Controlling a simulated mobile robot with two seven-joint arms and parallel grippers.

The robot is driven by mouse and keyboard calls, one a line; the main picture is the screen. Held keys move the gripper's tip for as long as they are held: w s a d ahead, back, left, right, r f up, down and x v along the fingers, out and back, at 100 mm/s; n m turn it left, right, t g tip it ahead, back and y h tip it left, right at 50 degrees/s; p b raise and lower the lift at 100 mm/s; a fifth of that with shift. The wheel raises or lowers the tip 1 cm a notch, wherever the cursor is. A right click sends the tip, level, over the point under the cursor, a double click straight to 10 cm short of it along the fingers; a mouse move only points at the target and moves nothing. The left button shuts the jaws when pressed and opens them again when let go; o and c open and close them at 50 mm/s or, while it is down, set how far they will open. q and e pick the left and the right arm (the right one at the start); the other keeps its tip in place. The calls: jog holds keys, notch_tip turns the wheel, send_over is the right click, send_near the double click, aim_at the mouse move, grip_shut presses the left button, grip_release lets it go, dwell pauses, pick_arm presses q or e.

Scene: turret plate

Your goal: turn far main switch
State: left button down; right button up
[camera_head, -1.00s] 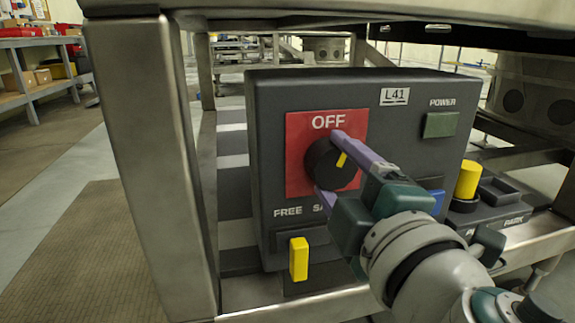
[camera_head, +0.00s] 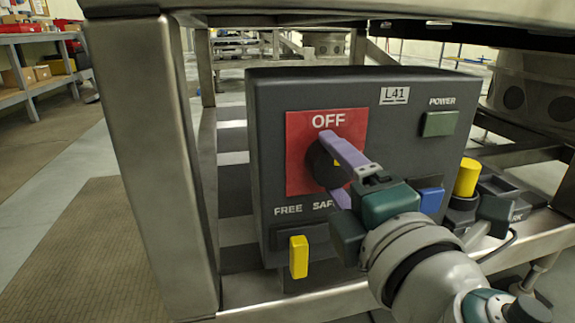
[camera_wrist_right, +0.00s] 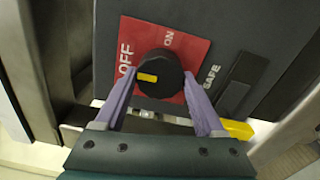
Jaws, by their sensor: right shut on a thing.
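The main switch is a round black knob (camera_head: 322,165) with a yellow mark, on a red square plate (camera_head: 304,128) labelled OFF on the dark box's front. My right gripper (camera_head: 333,165) reaches in from the lower right. Its two purple fingers are shut on the knob, one on each side. In the right wrist view the knob (camera_wrist_right: 160,73) sits between the fingers (camera_wrist_right: 160,78), and its yellow mark points left toward the OFF side; the ON label shows at the upper right. In the head view a finger hides part of the knob and mark. My left gripper is not in view.
The dark box (camera_head: 425,165) also carries a green POWER button (camera_head: 439,124), a blue switch (camera_head: 431,201) and a yellow lever (camera_head: 299,257). A yellow knob (camera_head: 467,177) stands on a unit to the right. A metal leg (camera_head: 155,170) stands at left, with a tabletop edge above.

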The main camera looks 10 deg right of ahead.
jog(key=o, duration=1.3)
jog(key=shift+o, duration=0.2)
jog(key=s+b, duration=0.1)
jog(key=s, duration=0.9)
jog(key=shift+d, duration=0.2)
